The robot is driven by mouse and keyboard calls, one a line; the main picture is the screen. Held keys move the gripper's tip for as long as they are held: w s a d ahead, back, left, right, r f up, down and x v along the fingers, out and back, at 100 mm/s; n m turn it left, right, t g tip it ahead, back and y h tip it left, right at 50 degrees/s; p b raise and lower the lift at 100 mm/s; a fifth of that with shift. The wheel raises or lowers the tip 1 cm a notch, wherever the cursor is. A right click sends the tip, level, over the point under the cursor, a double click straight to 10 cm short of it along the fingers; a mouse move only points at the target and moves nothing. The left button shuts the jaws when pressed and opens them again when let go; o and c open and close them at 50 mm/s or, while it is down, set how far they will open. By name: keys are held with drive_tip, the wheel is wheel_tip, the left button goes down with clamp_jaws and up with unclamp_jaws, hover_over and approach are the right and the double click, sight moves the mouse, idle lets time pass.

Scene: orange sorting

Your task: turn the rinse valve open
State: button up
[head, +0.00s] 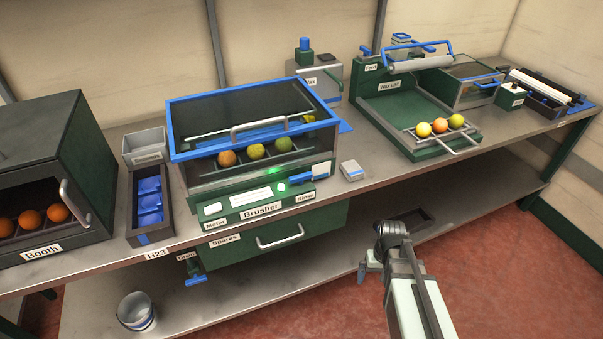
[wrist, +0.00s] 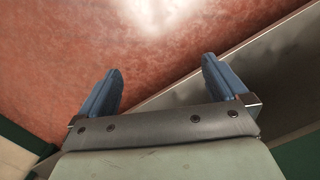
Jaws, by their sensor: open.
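The brusher (head: 260,206) is a green machine with a blue-rimmed clear lid, on the bench at the middle of the head view. A "Rinse" label (head: 306,197) is at the right end of its front panel. A blue handle (head: 320,170) sits just above that label and appears to be the rinse valve; its exact setting is too small to tell. My gripper (head: 368,272) is in front of the bench, below and to the right of the brusher, apart from it. In the wrist view my gripper (wrist: 162,75) has its two blue fingers wide apart with nothing between them.
Three fruits (head: 255,152) lie inside the brusher. The Spares drawer handle (head: 280,237) sticks out below, and a blue Drain handle (head: 196,281) hangs at lower left. Red floor (wrist: 60,60) lies open before the bench.

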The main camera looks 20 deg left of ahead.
drive_tip(key=w+a+r+n+t, duration=0.1)
drive_tip(key=w+a+r, duration=0.5)
drive_tip(key=r, duration=0.4)
drive_tip(key=n+t+y, duration=0.3)
drive_tip(key=n+t, duration=0.1)
approach(301, 175)
drive_tip(key=x, duration=0.8)
drive_tip(key=shift+f, duration=0.2)
drive_tip(key=shift+c, duration=0.3)
